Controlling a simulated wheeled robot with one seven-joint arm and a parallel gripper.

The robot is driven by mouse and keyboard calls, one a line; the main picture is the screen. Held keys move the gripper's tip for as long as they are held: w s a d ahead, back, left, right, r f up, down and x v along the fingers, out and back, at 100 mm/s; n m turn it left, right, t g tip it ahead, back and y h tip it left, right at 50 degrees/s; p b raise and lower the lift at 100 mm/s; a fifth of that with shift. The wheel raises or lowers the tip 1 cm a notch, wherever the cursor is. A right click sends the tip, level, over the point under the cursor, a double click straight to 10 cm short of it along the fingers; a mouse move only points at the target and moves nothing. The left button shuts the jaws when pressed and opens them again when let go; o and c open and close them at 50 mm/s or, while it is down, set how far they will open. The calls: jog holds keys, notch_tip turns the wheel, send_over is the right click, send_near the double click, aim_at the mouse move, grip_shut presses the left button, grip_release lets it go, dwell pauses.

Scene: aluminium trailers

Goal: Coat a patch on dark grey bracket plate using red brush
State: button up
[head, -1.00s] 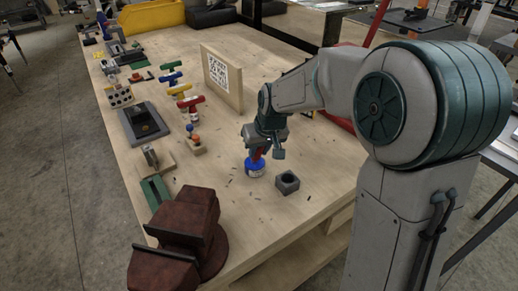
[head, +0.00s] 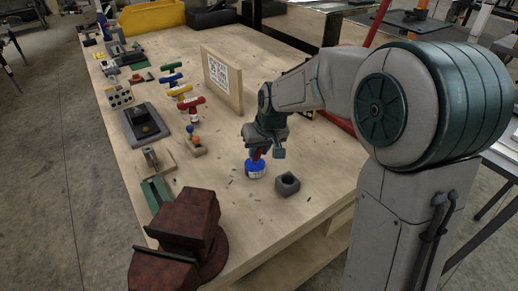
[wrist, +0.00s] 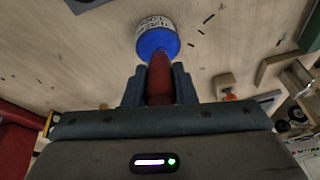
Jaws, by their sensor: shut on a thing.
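My gripper (head: 259,152) is shut on the red brush (wrist: 159,78), whose red handle stands between the fingers in the wrist view. The brush points down at a blue pot (head: 255,169) with a white label. The pot also shows in the wrist view (wrist: 157,40), right at the brush's lower end. The brush's tip is hidden, and I cannot tell how deep it is in the pot. A dark grey plate (head: 134,128) with a raised dark block lies at the table's left side; it looks like the bracket plate.
A grey block with a hole (head: 288,184) stands just right of the pot. A dark red vise (head: 190,222) is at the near left corner. A wooden board with a marker (head: 237,95) stands behind the gripper. Coloured T-handled tools (head: 190,104) line the left. Small dark bits lie around the pot.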

jog(key=shift+r+p, duration=1.9)
jog(key=shift+r, duration=1.25)
